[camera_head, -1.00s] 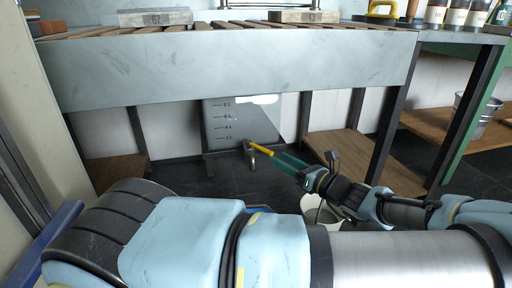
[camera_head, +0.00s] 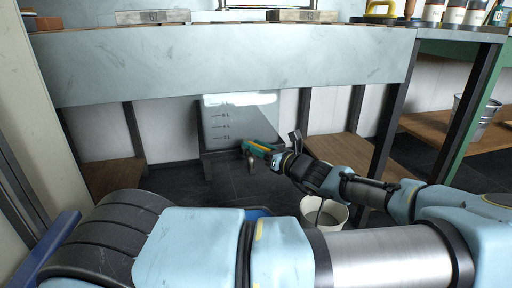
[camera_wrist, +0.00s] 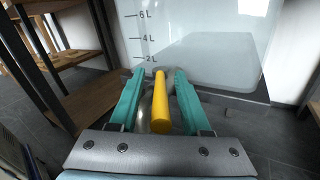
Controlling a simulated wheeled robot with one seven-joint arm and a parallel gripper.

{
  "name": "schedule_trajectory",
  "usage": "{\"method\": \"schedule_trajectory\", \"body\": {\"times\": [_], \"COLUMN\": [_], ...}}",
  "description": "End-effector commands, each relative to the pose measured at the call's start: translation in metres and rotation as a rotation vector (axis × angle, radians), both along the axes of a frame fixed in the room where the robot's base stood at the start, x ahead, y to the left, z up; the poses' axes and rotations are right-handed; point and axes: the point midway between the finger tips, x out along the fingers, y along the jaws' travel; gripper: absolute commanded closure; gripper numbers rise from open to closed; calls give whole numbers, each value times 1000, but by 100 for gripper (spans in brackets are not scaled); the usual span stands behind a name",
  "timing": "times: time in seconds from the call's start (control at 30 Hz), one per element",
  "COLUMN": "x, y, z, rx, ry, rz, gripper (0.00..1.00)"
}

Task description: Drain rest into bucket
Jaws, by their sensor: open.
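A pale translucent tank (camera_head: 240,112) with litre marks stands under the steel bench; in the wrist view the tank (camera_wrist: 200,40) fills the upper middle. Its tap has a yellow lever (camera_wrist: 161,106) and a metal body (camera_wrist: 145,112); in the head view the tap spout (camera_head: 251,166) hangs at the tank's lower front. My gripper (camera_wrist: 156,92) is open, its two teal fingers on either side of the yellow lever, with gaps visible. In the head view my gripper (camera_head: 258,148) is at the tap. A white bucket (camera_head: 334,214) stands on the floor, partly hidden by my arm.
The steel bench (camera_head: 220,65) spans above the tank, with dark legs (camera_head: 388,125) and low wooden shelves (camera_head: 340,150) on both sides. A metal pail (camera_head: 466,112) stands on a shelf at the right. Dark floor tiles are open below the tap.

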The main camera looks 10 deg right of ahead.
Motion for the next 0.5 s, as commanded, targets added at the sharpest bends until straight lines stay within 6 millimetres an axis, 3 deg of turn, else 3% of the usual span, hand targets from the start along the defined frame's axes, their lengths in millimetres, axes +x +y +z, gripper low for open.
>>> {"method": "schedule_trajectory", "body": {"times": [0.07,0.43,0.5], "x": [0,0,0], "y": [0,0,0], "z": [0,0,0], "rx": [0,0,0], "ry": [0,0,0], "rz": [0,0,0], "gripper": [56,98,100]}}
